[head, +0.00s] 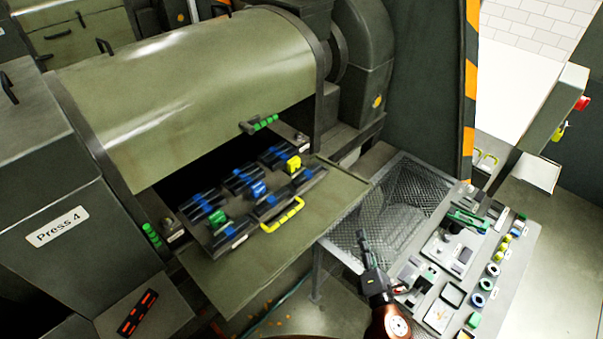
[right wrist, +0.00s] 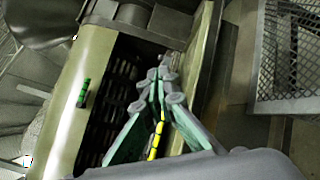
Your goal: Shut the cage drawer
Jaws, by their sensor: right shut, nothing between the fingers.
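The cage drawer (head: 238,236), a dark unit with blue-marked blocks, lies out in front of the press's dark opening. Its yellow handle (head: 282,215) is on the near side. The handle also shows in the right wrist view (right wrist: 156,141), partly hidden by my fingers. My right gripper (head: 362,238) is shut and empty, to the right of the handle in the head view and over the mesh basket's near edge. In the right wrist view its fingertips (right wrist: 156,78) meet; whether they touch the drawer I cannot tell. My left gripper is not in view.
The drawer rests on a flat olive shelf (head: 235,285). The press's rounded cover (head: 190,85) is raised above the opening and has a green handle (head: 265,123). A mesh basket (head: 400,180) and a button-covered control panel (head: 500,295) stand to the right.

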